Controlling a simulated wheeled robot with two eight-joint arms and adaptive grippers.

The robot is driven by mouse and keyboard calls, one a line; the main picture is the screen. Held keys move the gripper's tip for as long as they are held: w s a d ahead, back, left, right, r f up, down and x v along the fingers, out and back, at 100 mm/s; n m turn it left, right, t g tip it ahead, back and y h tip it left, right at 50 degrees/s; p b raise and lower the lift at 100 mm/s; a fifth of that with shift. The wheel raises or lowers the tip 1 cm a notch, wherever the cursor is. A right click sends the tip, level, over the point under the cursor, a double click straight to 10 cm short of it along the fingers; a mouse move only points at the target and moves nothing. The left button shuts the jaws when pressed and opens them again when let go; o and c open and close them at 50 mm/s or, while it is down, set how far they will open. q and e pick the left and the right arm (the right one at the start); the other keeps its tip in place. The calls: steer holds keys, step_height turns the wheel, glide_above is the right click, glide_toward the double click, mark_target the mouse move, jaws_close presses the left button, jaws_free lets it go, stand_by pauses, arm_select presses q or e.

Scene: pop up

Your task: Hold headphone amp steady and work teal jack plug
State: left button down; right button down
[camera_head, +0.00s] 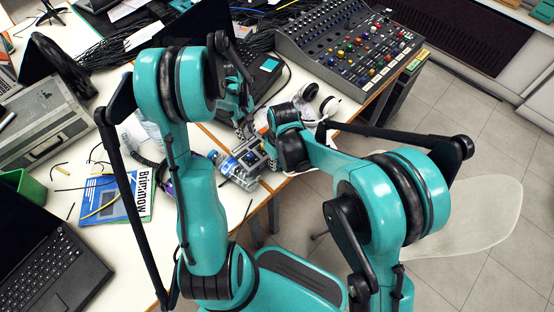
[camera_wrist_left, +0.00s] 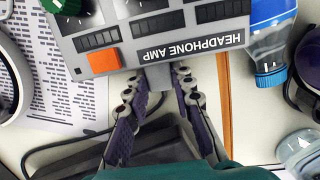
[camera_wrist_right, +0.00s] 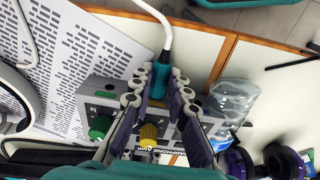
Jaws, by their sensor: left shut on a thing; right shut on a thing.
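The headphone amp (camera_wrist_left: 150,25) is a grey box with an orange button, a green knob and a printed label. It also shows small between my arms in the head view (camera_head: 250,159). My left gripper (camera_wrist_left: 157,82) is shut on a grey tab at the amp's labelled edge. My right gripper (camera_wrist_right: 155,80) is shut on the teal jack plug (camera_wrist_right: 154,87), which has a white cable running up from its far end. The plug is over the amp (camera_wrist_right: 105,90); I cannot tell whether its tip is in a socket, as my fingers hide it.
A clear bottle with a blue cap (camera_wrist_left: 269,40) lies close beside the amp. A printed sheet (camera_wrist_left: 62,70) lies on its other side. A mixing console (camera_head: 350,45) stands at the back right. The table edge and a chair (camera_head: 465,220) are to the right.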

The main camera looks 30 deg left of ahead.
steer(key=shift+d, duration=0.3)
steer(key=shift+s+d, duration=0.35)
steer(key=shift+d, duration=0.65)
steer(key=shift+s+d, duration=0.4)
steer(key=shift+d, duration=0.65)
steer(key=shift+s+d, duration=0.35)
steer(key=shift+d, duration=0.65)
steer(key=shift+r, duration=0.1)
arm_select(q)
steer(key=c, duration=1.2)
jaws_free()
arm_select(e)
steer(key=s+d+r, duration=0.2)
steer(key=d+r, duration=0.3)
steer(key=shift+d+r, duration=0.3)
steer(key=shift+r, duration=0.1)
arm_select(q)
steer(key=shift+r, duration=0.1)
step_height(320, 180, up, 12)
steer(key=a, duration=0.1)
steer(key=shift+w+a, duration=0.3)
steer(key=shift+a, duration=0.05)
